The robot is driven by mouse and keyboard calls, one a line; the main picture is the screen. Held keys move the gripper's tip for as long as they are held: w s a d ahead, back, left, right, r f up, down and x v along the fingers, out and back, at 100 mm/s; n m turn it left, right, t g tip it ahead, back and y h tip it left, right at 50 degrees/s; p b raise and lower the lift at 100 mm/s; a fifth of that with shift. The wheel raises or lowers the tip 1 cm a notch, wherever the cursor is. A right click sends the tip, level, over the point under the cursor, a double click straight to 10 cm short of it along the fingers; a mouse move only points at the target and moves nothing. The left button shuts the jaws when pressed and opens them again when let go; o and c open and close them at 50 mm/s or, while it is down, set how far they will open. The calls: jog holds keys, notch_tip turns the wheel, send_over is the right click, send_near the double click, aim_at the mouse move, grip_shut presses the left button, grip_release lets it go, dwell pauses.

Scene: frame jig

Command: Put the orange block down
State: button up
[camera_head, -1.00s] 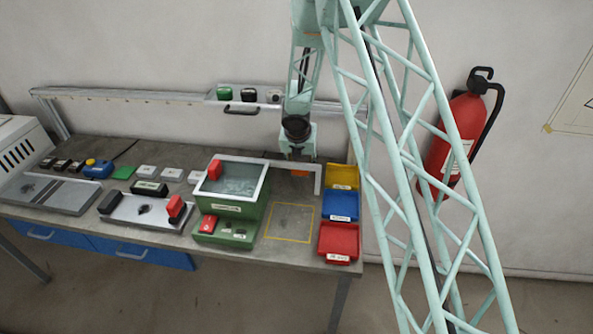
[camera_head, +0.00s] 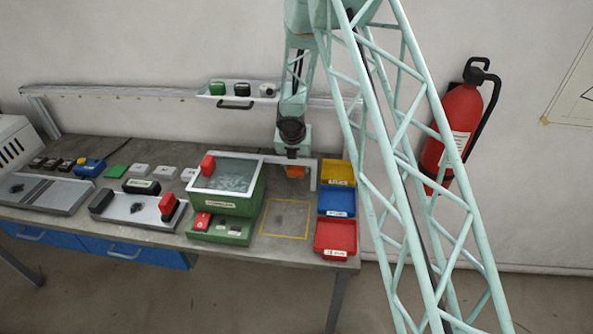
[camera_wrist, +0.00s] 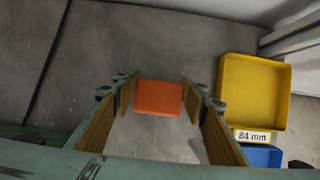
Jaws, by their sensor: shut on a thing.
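The orange block (camera_wrist: 159,97) sits between the two fingertips of my gripper (camera_wrist: 158,92) in the wrist view. My gripper (camera_head: 294,163) is shut on it. In the head view the orange block (camera_head: 296,171) shows just below the fingers, near the back right of the workbench (camera_head: 240,262). It is beside the white frame edge, left of the yellow bin. I cannot tell whether its underside touches the bench.
A yellow bin (camera_head: 338,171), a blue bin (camera_head: 336,202) and a red bin (camera_head: 335,238) line the bench's right side. A green box (camera_head: 232,201) with a pale rim stands left. A yellow outlined square (camera_head: 286,219) is empty. A fire extinguisher (camera_head: 455,135) hangs on the wall.

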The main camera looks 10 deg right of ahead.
jog(key=shift+f+b, duration=0.3)
jog(key=shift+f, duration=0.15)
jog(key=o, duration=0.9)
jog(key=shift+o, duration=0.2)
jog(key=shift+r, duration=0.2)
jog(key=shift+r+p, duration=0.3)
jog(key=p+v, duration=0.3)
jog(key=v, duration=0.8)
jog(key=shift+r+p, duration=0.15)
jog(key=shift+p, duration=0.2)
jog(key=shift+s, duration=0.1)
jog(key=shift+r, duration=0.1)
